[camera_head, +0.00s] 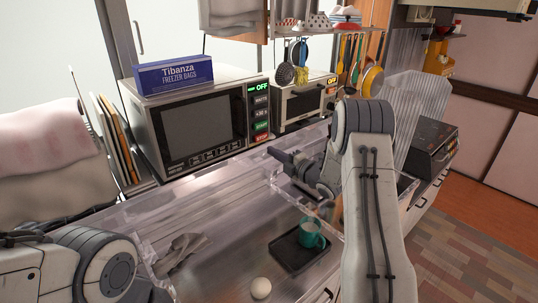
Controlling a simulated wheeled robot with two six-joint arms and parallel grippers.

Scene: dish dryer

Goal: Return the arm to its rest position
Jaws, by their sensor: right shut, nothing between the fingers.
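My right arm rises from the bottom of the head view and bends over the counter. My right gripper (281,157) points left, raised over the back of the counter in front of the microwave and toaster oven, shut and empty. My left arm shows at the bottom left. A grey gripper shape (182,250) lies over the counter near it, and I cannot tell whether its jaws are open. A teal mug (311,232) stands on a dark tray (281,251) on the counter, below and apart from my right gripper.
A microwave (196,125) with a blue freezer bags box (174,74) on top stands at the back. A toaster oven (303,102) is beside it. Utensils hang above. A clear ribbed panel (408,105) stands right of my right arm. A round white object (261,288) lies at the front.

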